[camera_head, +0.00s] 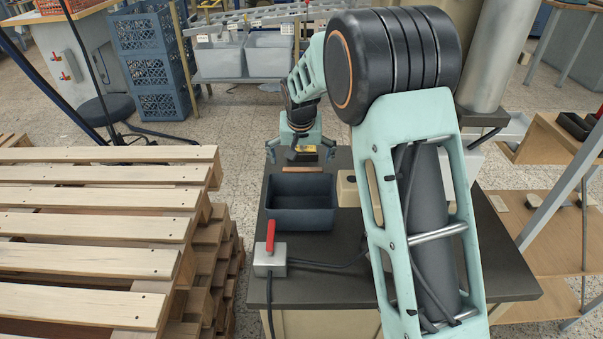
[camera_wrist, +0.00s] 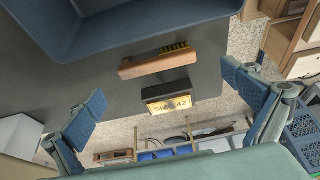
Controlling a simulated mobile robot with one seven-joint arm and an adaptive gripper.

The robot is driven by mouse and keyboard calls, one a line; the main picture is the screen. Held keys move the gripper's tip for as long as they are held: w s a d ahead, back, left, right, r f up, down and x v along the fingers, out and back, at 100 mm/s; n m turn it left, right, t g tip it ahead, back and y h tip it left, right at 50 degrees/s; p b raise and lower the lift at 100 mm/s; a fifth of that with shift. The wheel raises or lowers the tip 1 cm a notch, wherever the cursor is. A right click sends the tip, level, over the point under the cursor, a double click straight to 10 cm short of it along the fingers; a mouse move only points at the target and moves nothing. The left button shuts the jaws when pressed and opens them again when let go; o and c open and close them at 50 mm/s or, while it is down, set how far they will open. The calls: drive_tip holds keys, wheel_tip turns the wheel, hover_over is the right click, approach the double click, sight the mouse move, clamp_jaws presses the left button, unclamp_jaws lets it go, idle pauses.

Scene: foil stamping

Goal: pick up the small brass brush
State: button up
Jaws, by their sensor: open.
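The small brass brush (camera_wrist: 157,62) lies on the dark table top, with a brown wooden back and a strip of yellowish bristles along one side in the wrist view. In the head view the brush (camera_head: 302,169) is a thin brown bar just behind the blue-grey bin. My gripper (camera_head: 300,153) is open and empty, at the far end of the table. In the wrist view its fingers (camera_wrist: 165,84) are spread wide on either side, with the brush ahead between them and touching neither. Its height above the table is hard to tell.
A black block with a yellow size label (camera_wrist: 168,97) lies beside the brush, near the table's far edge. The blue-grey bin (camera_head: 302,222) stands on the brush's other side. A switch box with a red lever (camera_head: 270,258) and a pallet stack (camera_head: 95,225) are nearer.

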sight(303, 169)
drive_tip(key=x, duration=0.5)
drive_tip(key=shift+d+f+b, duration=0.1)
drive_tip(key=shift+d+b, duration=0.15)
drive_tip(key=shift+b, duration=0.15)
drive_tip(key=shift+c, duration=0.4)
drive_tip(key=c, duration=1)
drive_tip(key=shift+o, duration=0.2)
